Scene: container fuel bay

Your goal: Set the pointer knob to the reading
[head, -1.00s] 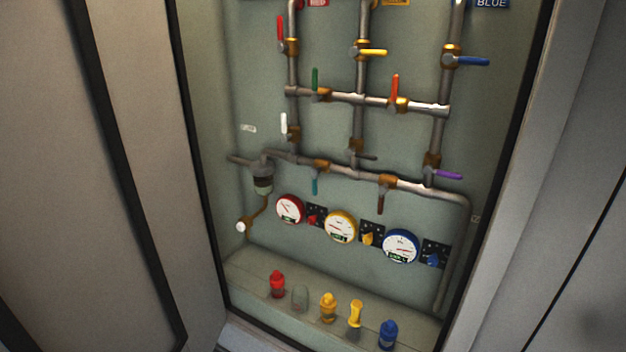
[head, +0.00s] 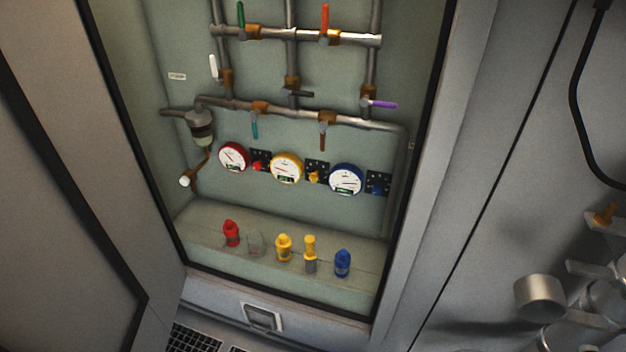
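Three round gauges sit in a row on the back wall of the open cabinet: a red-rimmed gauge (head: 233,157), a yellow-rimmed gauge (head: 286,167) and a blue-rimmed gauge (head: 346,179). Just right of each is a dark square plate with a small pointer knob: a red knob (head: 257,166), a yellow knob (head: 314,177) and a blue knob (head: 376,189). The needles, small displays and knob directions are too small to read. Neither gripper is in view.
On the cabinet's ledge stand a red bottle (head: 231,233), a clear jar (head: 255,243), a yellow bottle (head: 283,247), a yellow-topped item (head: 310,254) and a blue bottle (head: 342,263). Pipes with coloured valve levers (head: 325,18) run above. An open door (head: 60,190) flanks the left.

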